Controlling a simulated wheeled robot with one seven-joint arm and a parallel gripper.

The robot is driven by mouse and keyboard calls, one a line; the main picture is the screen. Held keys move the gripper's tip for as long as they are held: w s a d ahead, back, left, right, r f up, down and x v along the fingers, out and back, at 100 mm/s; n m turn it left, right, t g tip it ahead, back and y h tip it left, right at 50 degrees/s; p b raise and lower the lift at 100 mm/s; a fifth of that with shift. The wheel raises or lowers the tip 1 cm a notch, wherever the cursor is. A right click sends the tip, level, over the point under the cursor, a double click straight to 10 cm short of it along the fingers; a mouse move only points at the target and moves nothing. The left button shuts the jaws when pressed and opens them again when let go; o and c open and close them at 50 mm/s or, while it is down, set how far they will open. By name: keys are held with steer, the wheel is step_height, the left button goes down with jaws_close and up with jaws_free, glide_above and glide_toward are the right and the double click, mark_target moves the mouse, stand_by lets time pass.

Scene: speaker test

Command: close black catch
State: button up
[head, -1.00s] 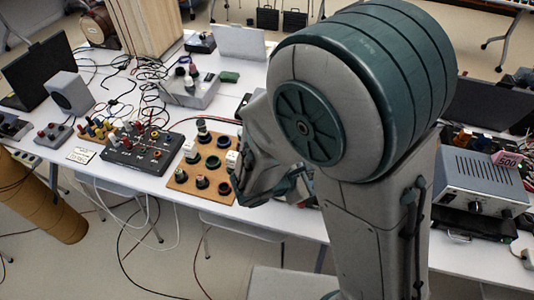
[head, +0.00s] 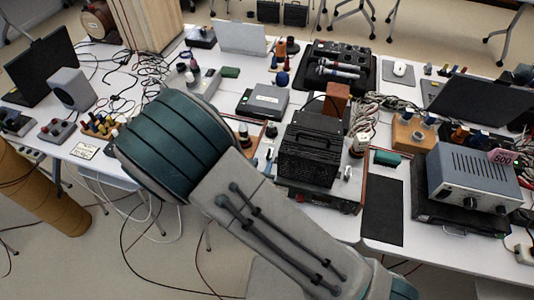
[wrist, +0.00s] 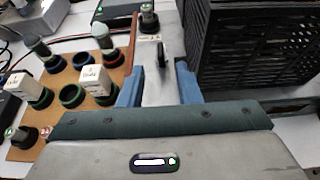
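In the wrist view a small black upright piece (wrist: 162,52), which looks like the catch, stands on a pale grey surface just beyond my fingertips. I cannot tell how far it is turned. My gripper (wrist: 158,78) is open, its two blue fingers apart, with no object seen held between them. The black slotted case (wrist: 250,45) stands close to the right of the fingers. It also shows in the head view (head: 309,155), on a low unit on the table. In the head view my own arm hides the gripper, and I cannot make out the catch.
A brown board (wrist: 75,75) with knobs, dark rings and white blocks lies left of my fingers. On the table (head: 383,248) stand a blue-grey power supply (head: 470,178), a black tray with microphones (head: 338,68) and a grey box (head: 264,101). Loose cables (head: 120,80) lie at the left.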

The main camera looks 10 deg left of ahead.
mark_target(268, 154)
steer(key=p+x, duration=0.1)
steer(key=x, duration=0.5)
steer(key=shift+w+f, duration=0.1)
steer(key=shift+w, duration=0.25)
jaws_close()
